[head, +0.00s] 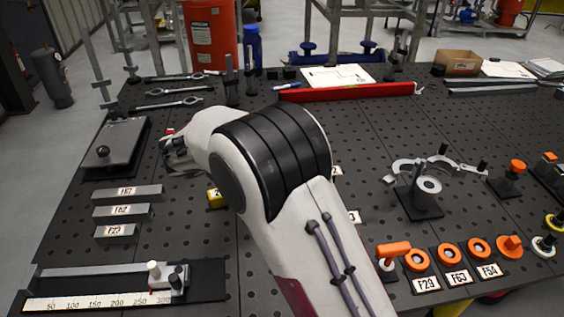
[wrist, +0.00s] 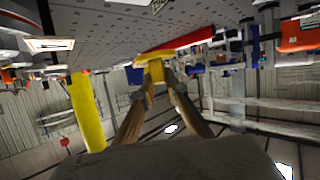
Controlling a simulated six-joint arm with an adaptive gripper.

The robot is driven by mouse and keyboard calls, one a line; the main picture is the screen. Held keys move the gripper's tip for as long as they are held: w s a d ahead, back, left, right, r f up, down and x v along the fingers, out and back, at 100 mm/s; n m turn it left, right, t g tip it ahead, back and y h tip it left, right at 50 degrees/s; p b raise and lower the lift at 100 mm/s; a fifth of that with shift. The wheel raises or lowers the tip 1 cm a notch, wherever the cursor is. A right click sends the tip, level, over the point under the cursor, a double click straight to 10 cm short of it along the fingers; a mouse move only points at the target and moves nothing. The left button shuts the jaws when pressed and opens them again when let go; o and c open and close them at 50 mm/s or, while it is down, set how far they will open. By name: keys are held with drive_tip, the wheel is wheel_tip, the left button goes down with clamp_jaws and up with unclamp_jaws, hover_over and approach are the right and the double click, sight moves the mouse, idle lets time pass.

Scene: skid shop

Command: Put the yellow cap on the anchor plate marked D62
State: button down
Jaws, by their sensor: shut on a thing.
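My gripper (head: 170,148) is at the left of the arm in the head view, above the table, beside the dark plate with a knob. In the wrist view my gripper (wrist: 155,72) has its fingers closed together on a small yellow piece (wrist: 155,68), which I take for the yellow cap. The cap cannot be made out in the head view. A yellow block (head: 215,197) with a dark mark stands on the table, partly hidden by my arm. I cannot read D62 on any label; two white labels (head: 354,216) are partly hidden behind my arm.
Three labelled steel bars (head: 128,192) and a scale rail (head: 125,287) lie at the left. Orange rings with labels (head: 451,256) stand at the front right. A clamp fixture (head: 428,185) is right of my arm. A long red bar (head: 350,91) lies at the back.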

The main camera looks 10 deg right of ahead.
drive_tip(key=shift+s+d+f, duration=0.4)
drive_tip(key=shift+s+f, duration=0.25)
drive_tip(key=shift+f, duration=0.1)
drive_tip(key=shift+m, duration=0.3)
drive_tip(key=shift+f, duration=3.05)
drive_tip(key=shift+f, duration=1.9)
drive_tip(key=shift+f, duration=0.1)
